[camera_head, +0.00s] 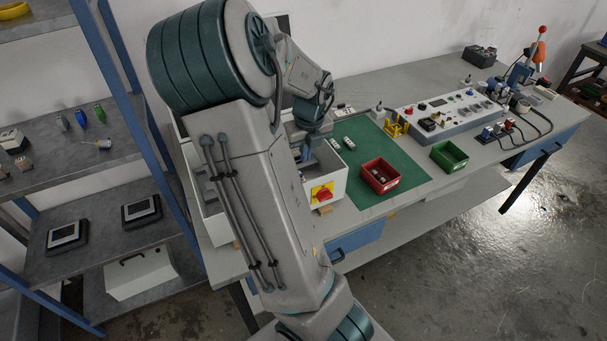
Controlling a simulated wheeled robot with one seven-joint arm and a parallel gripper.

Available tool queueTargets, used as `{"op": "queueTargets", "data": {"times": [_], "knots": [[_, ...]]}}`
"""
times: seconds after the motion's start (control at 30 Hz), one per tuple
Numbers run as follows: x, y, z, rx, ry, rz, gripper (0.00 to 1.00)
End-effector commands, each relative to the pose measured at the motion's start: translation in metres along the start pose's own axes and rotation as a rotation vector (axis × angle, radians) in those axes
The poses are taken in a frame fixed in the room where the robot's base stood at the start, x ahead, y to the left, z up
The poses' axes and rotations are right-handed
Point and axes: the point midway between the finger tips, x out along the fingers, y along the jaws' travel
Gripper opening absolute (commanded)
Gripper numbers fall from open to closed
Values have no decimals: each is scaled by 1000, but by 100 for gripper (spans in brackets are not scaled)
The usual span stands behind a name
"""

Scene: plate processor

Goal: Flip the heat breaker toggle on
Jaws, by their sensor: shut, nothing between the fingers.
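A white open-topped box (334,184) stands on the bench behind my arm. A red knob on a yellow plate (322,192) is on its front face. My gripper (306,163) points down into this box and is shut with nothing in it. My arm covers the left and middle of the box. I cannot make out the heat breaker toggle; any toggles inside are hidden or too small to tell. Whether my fingertips touch anything in the box cannot be seen.
A green mat (376,148) lies right of the box, with a red bin (380,177) on it. A green bin (449,156) and a grey control panel (450,112) are farther right. A shelf rack (95,190) stands at left. The bench's back strip is mostly clear.

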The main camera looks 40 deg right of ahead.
Motion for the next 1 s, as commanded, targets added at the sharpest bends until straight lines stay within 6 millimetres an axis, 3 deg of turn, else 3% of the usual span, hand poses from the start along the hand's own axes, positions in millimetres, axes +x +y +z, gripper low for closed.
{"op": "queueTargets", "data": {"times": [0.37, 0.8, 1.0], "knots": [[8, 0, 0, -3, 1, 2, 0], [82, 0, -1, -3, 2, 2, 0], [98, 1, 0, -4, 0, 2, 0]]}}
